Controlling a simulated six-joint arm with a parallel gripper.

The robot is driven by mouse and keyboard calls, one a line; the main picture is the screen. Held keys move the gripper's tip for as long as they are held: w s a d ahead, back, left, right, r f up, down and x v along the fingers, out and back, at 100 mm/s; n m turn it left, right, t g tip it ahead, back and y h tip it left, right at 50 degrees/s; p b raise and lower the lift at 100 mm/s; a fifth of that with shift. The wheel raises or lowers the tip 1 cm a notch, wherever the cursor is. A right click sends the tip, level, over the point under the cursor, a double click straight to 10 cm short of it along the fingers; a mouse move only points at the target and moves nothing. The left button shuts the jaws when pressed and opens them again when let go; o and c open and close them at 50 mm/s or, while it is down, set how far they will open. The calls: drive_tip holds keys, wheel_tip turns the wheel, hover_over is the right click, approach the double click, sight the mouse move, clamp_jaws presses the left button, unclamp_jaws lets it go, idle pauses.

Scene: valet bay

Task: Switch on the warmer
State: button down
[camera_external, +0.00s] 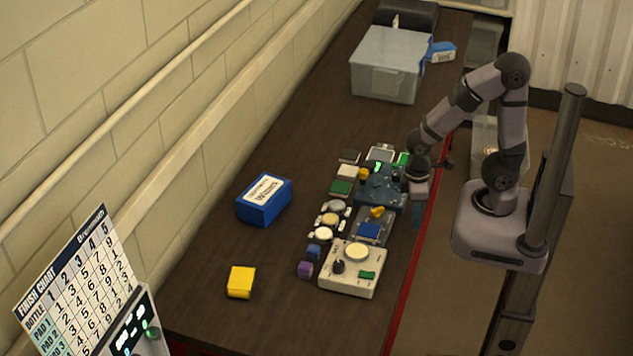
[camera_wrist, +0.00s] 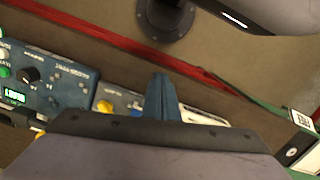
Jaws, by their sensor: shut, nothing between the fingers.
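A cream box (camera_external: 340,283) with a round pale plate, a dark knob and a green switch stands near the front of the bench; it looks like the warmer, but I read no label on it. I cannot tell whether it is on. My gripper (camera_external: 418,222) is shut and empty, pointing down near the bench's right edge, behind and to the right of the cream box and apart from it. In the wrist view, my closed blue fingers (camera_wrist: 162,98) show in the middle; a pale edge (camera_wrist: 200,116) beside them may be part of the cream box.
A blue gloss tester (camera_external: 378,195) with a lit green display stands left of my gripper. Blue and yellow pieces, small pots and pads crowd the bench around it. A blue wipes box (camera_external: 264,200) and a yellow block (camera_external: 241,282) sit left. A clear bin (camera_external: 385,70) stands far back.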

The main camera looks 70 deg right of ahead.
drive_tip(key=w+a+n+b, duration=0.1)
drive_tip(key=w+a, duration=0.2)
drive_tip(key=a, duration=0.2)
drive_tip(key=w+a+n, duration=0.2)
drive_tip(key=w+a, duration=0.1)
drive_tip(key=a, duration=0.2)
drive_tip(key=w+a+r+n+t+b, duration=0.1)
drive_tip(key=w+a, duration=0.2)
drive_tip(key=a, duration=0.3)
drive_tip(key=shift+n+y+b, duration=0.35)
drive_tip(key=shift+n+y, duration=0.05)
drive_tip(key=w+a+r+n, duration=0.4)
drive_tip(key=a+r+n, duration=0.1)
drive_tip(key=r, duration=0.4)
drive_tip(key=shift+s+d+r+n+g+h, duration=0.1)
drive_tip(key=shift+s+d+r+n+g, duration=0.2)
drive_tip(key=shift+s+n, duration=0.45)
drive_tip(key=shift+s+d+r+n+g+h, duration=0.2)
drive_tip(key=shift+s+d+n, duration=0.25)
drive_tip(key=shift+n, duration=0.6)
drive_tip(key=shift+s+d+r+n+g, duration=0.2)
drive_tip(key=shift+s+d+n+g, duration=0.15)
drive_tip(key=shift+s+n, duration=0.4)
drive_tip(key=shift+w, duration=0.15)
drive_tip(key=shift+f, duration=0.15)
